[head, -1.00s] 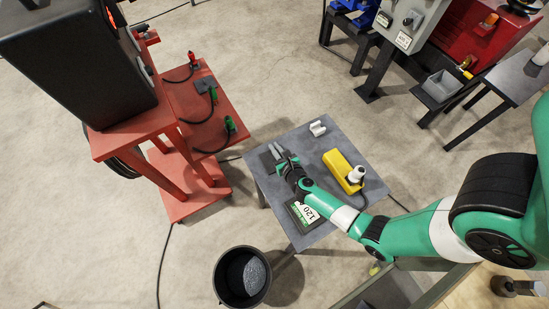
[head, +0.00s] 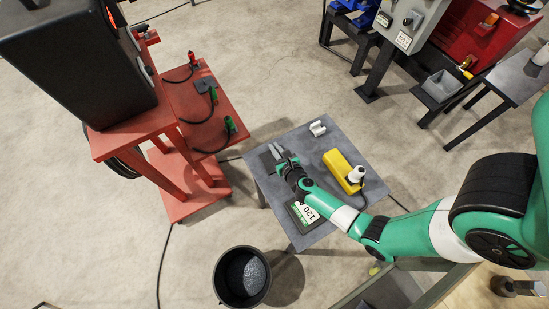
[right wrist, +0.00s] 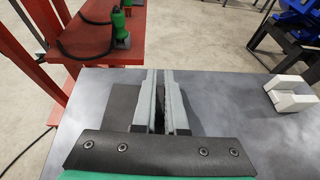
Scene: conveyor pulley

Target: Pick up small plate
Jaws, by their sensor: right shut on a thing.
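The small plate (head: 266,161) is a thin dark flat piece on the left side of the grey table. In the right wrist view it shows as a dark rectangle (right wrist: 122,104) just left of the fingers. My right gripper (head: 276,149) reaches over the table from the right, its fingers pointing to the far left edge. In the right wrist view the right gripper (right wrist: 158,74) has its fingers close together on a dark edge, which appears to be the plate's. The fingers hide part of the plate. I cannot tell whether it is clear of the tabletop. My left gripper is not in view.
On the grey table (head: 322,228) are a yellow box with a white knob (head: 345,170), a white bracket (head: 317,128) and a sign marked 120 (head: 307,213). A black bucket (head: 222,290) stands in front. A red stand (head: 188,150) is left.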

